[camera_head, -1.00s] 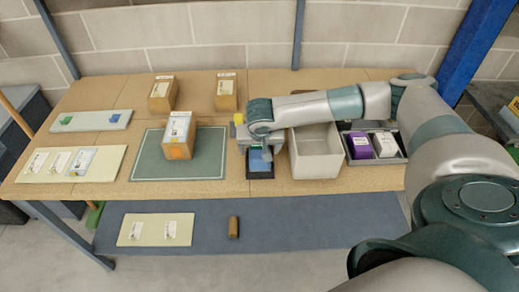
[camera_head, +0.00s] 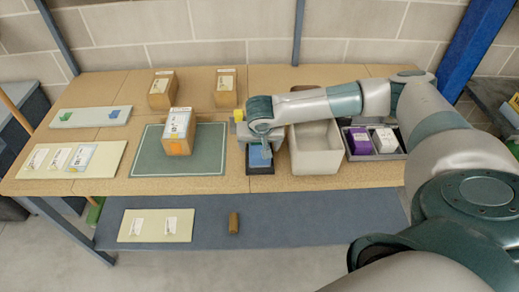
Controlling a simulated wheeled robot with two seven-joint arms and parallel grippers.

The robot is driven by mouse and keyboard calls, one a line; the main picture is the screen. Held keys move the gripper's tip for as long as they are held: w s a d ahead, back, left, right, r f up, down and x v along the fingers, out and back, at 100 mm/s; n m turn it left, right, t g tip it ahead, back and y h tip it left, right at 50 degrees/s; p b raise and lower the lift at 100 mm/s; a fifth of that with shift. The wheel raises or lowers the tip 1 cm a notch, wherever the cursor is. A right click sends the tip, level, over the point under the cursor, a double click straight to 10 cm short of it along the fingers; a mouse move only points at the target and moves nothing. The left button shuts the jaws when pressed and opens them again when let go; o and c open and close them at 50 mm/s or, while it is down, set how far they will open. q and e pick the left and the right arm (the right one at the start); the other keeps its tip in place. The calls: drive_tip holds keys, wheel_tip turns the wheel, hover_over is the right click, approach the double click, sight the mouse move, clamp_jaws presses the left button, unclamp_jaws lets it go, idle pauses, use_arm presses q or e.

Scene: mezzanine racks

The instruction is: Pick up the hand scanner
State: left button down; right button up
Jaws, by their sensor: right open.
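My right gripper (camera_head: 257,146) points down over a dark, flat unit with a blue face (camera_head: 260,160) on the bench, left of the grey bin. It is open, but the fingers are small and partly hidden by my wrist. A small yellow part (camera_head: 238,115) shows just behind and left of my wrist. I cannot tell for certain whether the hand scanner is the blue-faced unit or the thing with the yellow part. I cannot tell whether the fingers touch anything. My left gripper is out of view.
A grey bin (camera_head: 317,170) stands close right of the gripper, with a tray (camera_head: 389,156) of purple and white boxes beyond. A labelled carton (camera_head: 178,147) stands on a green mat (camera_head: 212,168) to the left. Two cartons stand behind.

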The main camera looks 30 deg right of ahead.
drive_tip(key=shift+f+b, duration=0.15)
drive_tip(key=shift+b, duration=0.2)
idle(0.3)
drive_tip(key=c, duration=1.3)
